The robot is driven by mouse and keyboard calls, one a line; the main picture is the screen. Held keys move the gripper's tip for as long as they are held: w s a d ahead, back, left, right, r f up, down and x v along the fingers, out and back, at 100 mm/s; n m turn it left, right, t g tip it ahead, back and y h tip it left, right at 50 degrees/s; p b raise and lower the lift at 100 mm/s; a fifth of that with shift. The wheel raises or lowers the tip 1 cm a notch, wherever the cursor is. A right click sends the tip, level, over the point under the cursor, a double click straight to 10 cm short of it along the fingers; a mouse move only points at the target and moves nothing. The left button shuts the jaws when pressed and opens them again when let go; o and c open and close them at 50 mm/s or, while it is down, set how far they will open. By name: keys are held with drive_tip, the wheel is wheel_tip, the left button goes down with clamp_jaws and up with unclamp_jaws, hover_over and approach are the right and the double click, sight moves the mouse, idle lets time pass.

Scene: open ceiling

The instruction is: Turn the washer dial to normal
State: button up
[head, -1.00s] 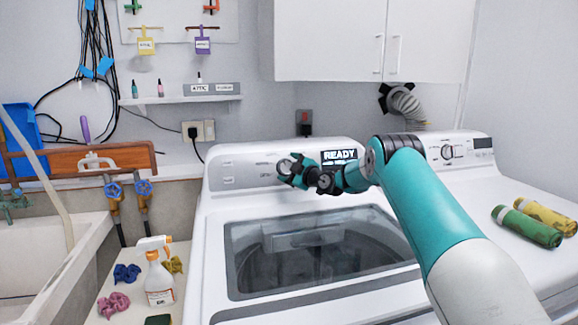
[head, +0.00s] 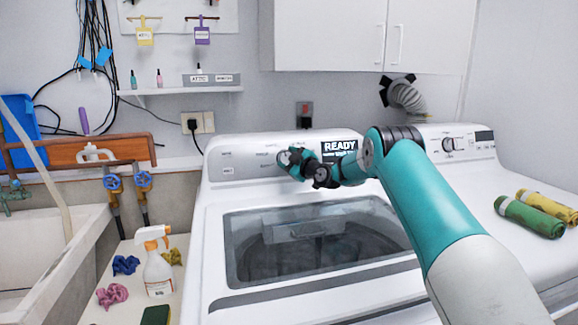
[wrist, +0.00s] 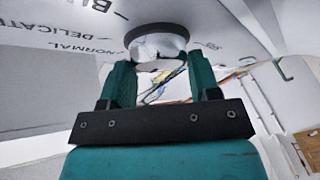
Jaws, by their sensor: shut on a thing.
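The washer dial (wrist: 158,42) is a round knob with a silvery rim on the control panel (head: 238,157) of the white washer at the centre. My gripper (head: 290,158) reaches the panel from the right and is shut on the dial. In the wrist view, the teal fingers of my gripper (wrist: 160,66) stand on both sides of the dial. The labels NORMAL and DELICATE show on the panel left of the dial in that view. The display (head: 340,150) reads READY, with a smaller line below that I cannot read clearly. My gripper hides much of the dial in the head view, and its pointer cannot be made out.
The washer's glass lid (head: 318,240) is shut. A second white machine (head: 462,150) stands at right, with green (head: 529,216) and yellow (head: 548,206) rolled cloths on top. A spray bottle (head: 158,268) stands left of the washer. A cabinet (head: 365,35) hangs above.

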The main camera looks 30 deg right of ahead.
drive_tip(key=o, duration=0.9)
drive_tip(key=shift+s, duration=0.1)
drive_tip(key=shift+s+d+f+b, duration=0.1)
drive_tip(key=shift+s+d+b, duration=0.2)
drive_tip(key=shift+s+b, duration=1.1)
drive_tip(key=shift+s+d+f+b, duration=0.15)
drive_tip(key=shift+s+d, duration=0.1)
drive_tip(key=shift+s, duration=2.25)
drive_tip(key=shift+s+d+f+b, duration=0.1)
drive_tip(key=shift+s+d+b, duration=0.2)
drive_tip(key=shift+s+b, duration=1.1)
drive_tip(key=shift+s+p, duration=0.55)
drive_tip(key=shift+p, duration=0.1)
